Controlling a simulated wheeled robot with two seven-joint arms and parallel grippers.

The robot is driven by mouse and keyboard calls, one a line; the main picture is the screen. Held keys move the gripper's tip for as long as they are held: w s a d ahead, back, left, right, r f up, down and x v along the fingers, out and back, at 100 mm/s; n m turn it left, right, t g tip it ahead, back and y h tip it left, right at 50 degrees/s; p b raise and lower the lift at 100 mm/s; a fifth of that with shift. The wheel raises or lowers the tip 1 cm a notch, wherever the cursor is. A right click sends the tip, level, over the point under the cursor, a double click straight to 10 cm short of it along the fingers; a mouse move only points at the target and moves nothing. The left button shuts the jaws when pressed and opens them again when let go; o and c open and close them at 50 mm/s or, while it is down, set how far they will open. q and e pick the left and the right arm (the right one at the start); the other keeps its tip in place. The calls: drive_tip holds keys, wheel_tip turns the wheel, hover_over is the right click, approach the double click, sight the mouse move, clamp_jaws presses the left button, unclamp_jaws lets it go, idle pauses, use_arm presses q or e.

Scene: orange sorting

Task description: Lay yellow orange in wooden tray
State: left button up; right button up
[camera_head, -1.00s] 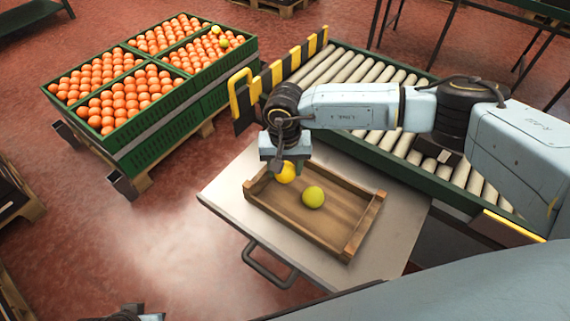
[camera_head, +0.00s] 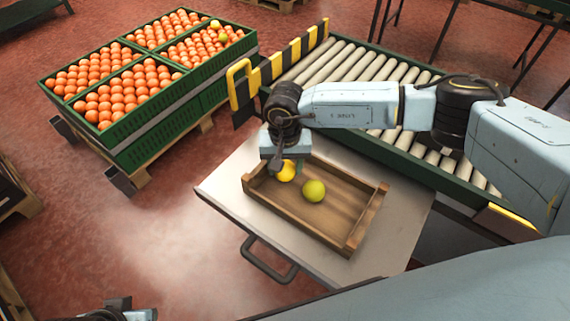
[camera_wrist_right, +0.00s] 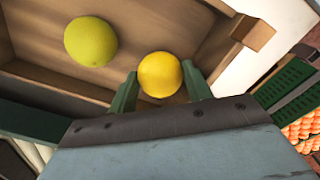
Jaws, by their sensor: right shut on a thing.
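The wooden tray (camera_head: 345,241) sits on a metal table, and the right wrist view also shows it (camera_wrist_right: 140,17). A yellow-green orange (camera_head: 314,191) lies in the tray near its middle; it also appears in the right wrist view (camera_wrist_right: 90,41). My right gripper (camera_head: 285,165) is shut on the yellow orange (camera_head: 287,172) at the tray's far left end. In the right wrist view the yellow orange (camera_wrist_right: 160,74) sits between the two green fingers. I cannot tell whether it touches the tray floor. Part of my left gripper (camera_head: 122,312) shows at the bottom left edge; its fingers are unclear.
The metal table (camera_head: 225,192) has a handle (camera_head: 268,265) at its front. A roller conveyor (camera_head: 345,68) with a striped yellow-black barrier (camera_head: 290,68) stands behind. Green crates (camera_head: 150,140) of oranges stand at the left. Bare table lies left of the tray.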

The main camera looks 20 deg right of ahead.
drive_tip(key=shift+f+b, duration=0.55)
drive_tip(key=shift+f, duration=0.05)
idle(0.8)
drive_tip(key=o, duration=1.5)
drive_tip(key=shift+c, duration=0.2)
drive_tip(key=shift+r, duration=0.1)
drive_tip(key=shift+r+p, duration=2.6)
drive_tip(key=shift+r, duration=1.35)
